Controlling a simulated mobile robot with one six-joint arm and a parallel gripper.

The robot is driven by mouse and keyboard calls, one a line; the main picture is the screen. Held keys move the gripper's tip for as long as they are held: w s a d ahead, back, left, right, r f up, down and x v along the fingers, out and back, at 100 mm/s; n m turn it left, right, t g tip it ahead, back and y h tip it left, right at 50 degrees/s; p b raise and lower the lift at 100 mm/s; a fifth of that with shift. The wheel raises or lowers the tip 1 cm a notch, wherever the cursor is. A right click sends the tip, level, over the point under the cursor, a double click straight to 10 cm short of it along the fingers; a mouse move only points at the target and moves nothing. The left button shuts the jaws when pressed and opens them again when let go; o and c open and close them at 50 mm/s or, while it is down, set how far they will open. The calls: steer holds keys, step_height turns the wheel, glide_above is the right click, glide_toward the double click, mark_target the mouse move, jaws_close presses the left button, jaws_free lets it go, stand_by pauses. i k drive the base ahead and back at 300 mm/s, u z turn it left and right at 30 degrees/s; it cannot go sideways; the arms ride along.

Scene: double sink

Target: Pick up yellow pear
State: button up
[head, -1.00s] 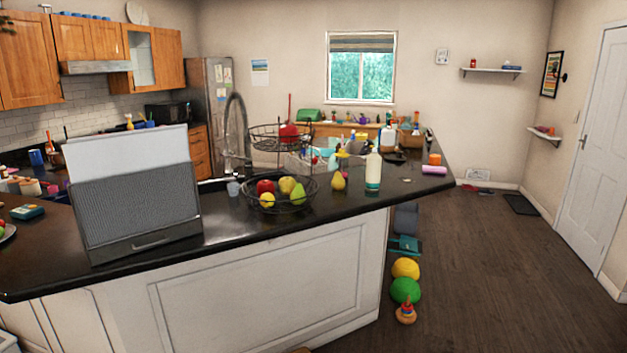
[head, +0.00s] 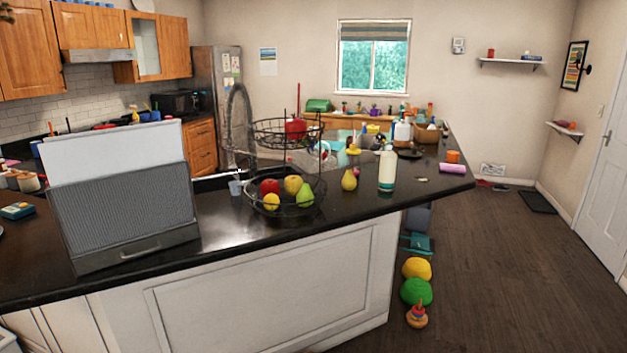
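The yellow pear (head: 349,180) stands upright on the dark counter (head: 225,229), between the wire fruit basket and a white bottle (head: 387,171) with a green lower band. It is apart from both. A green pear (head: 305,195) lies in the lower tier of the basket with a red apple (head: 270,187), a yellow apple-like fruit (head: 293,184) and a small yellow fruit (head: 271,202). My gripper is not in view.
The two-tier wire basket (head: 282,211) stands left of the pear. A large grey box-like stand (head: 125,218) sits at the counter's left. Yellow and green balls (head: 416,291) and a stacking toy (head: 417,317) lie on the floor by the counter's end.

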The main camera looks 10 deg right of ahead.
mark_target(349, 182)
steer(key=u, duration=0.5)
steer(key=i, duration=0.65)
steer(key=u, duration=0.35)
